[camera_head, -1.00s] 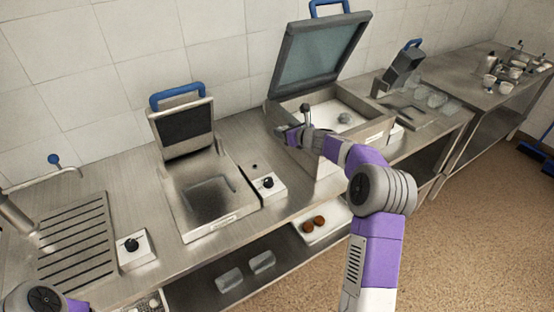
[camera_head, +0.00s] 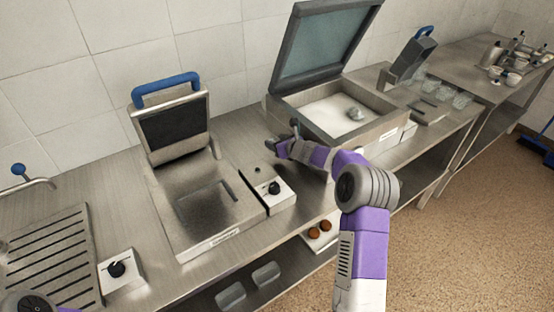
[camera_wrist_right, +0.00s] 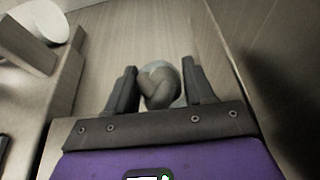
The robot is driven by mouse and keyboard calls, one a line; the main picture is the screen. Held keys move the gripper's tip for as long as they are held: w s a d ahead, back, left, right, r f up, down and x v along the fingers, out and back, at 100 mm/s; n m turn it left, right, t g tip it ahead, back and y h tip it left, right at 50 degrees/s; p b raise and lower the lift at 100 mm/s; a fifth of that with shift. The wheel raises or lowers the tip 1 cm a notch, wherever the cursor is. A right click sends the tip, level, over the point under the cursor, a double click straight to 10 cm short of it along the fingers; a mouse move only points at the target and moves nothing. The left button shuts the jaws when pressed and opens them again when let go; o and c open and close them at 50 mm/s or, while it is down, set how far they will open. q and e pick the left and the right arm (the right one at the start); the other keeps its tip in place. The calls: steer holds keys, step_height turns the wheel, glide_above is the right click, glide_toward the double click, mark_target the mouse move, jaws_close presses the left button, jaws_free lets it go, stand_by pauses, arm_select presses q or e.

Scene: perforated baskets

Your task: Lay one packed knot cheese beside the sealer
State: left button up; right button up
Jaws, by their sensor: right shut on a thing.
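My right gripper (camera_head: 282,148) is left of the open-lidded chamber sealer (camera_head: 378,128), low over the counter by its near left corner. In the right wrist view the gripper (camera_wrist_right: 159,88) is shut on a packed knot cheese (camera_wrist_right: 158,84), a greyish knotted lump in clear wrap between the two dark fingers. I cannot tell whether the cheese touches the counter. In the head view the held cheese is not clearly visible. Another packed piece (camera_head: 355,113) lies inside the sealer chamber. My left gripper is out of the picture; only part of that arm shows bottom left.
Left of the gripper stand a small control box (camera_head: 268,188) and a press with a blue handle (camera_head: 205,205). A lower shelf holds a white tray (camera_head: 332,228) with brown pieces. Bare counter (camera_head: 238,133) shows behind the gripper.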

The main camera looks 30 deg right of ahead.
step_height(320, 180, down, 5)
steer(key=shift+f+b, duration=0.1)
steer(key=shift+b, duration=0.9)
steer(key=shift+f, duration=0.1)
steer(key=o, duration=1)
